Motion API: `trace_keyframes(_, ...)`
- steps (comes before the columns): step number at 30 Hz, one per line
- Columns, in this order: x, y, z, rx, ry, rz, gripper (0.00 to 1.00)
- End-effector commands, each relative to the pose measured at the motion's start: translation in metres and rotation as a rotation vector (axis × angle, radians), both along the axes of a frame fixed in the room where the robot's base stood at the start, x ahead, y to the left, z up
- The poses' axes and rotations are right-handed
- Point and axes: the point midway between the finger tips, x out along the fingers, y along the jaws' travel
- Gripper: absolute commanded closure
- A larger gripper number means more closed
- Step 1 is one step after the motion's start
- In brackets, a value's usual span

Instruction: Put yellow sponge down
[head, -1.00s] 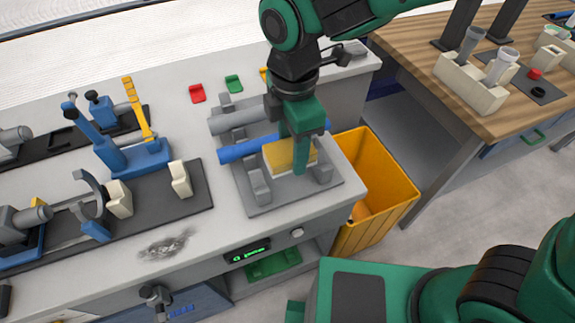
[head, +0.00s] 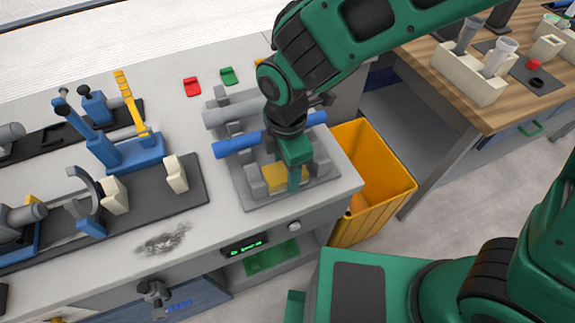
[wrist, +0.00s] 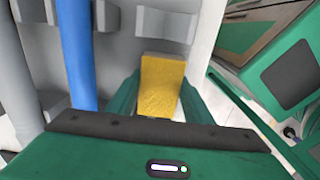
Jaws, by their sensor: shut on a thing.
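The yellow sponge (head: 272,178) is between the fingers of my gripper (head: 288,176), over the front part of the grey pipe rack (head: 246,198). The gripper is shut on it. In the wrist view the sponge (wrist: 160,84) shows its yellow face between the two green fingers (wrist: 157,100). One finger hides part of the sponge in the head view. I cannot tell whether the sponge touches the rack. A blue pipe (head: 235,146) and a grey pipe (head: 228,114) lie on the rack behind the sponge.
A dark smudge (head: 163,240) marks the bench top left of the rack. A yellow bin (head: 378,205) stands right of the bench. Blue and grey fixtures (head: 130,150) stand on the left. Red (head: 192,87) and green (head: 228,76) pieces lie behind the rack.

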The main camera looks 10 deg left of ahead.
Motion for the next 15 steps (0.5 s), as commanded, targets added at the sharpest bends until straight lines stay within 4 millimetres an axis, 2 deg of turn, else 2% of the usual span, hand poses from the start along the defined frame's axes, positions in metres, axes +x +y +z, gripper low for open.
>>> trace_keyframes(6,0.0002,-0.0002,-0.0028,0.000,0.000,-0.001,0.75)
trace_keyframes(7,0.0003,-0.0001,-0.0023,0.000,0.000,-0.001,0.47)
trace_keyframes(8,0.0003,-0.0001,-0.0023,0.000,0.000,-0.001,0.40)
trace_keyframes(9,0.0002,-0.0002,-0.0023,0.000,0.000,-0.001,0.35)
trace_keyframes(15,0.0002,-0.0005,-0.0023,-0.001,0.001,-0.001,0.35)
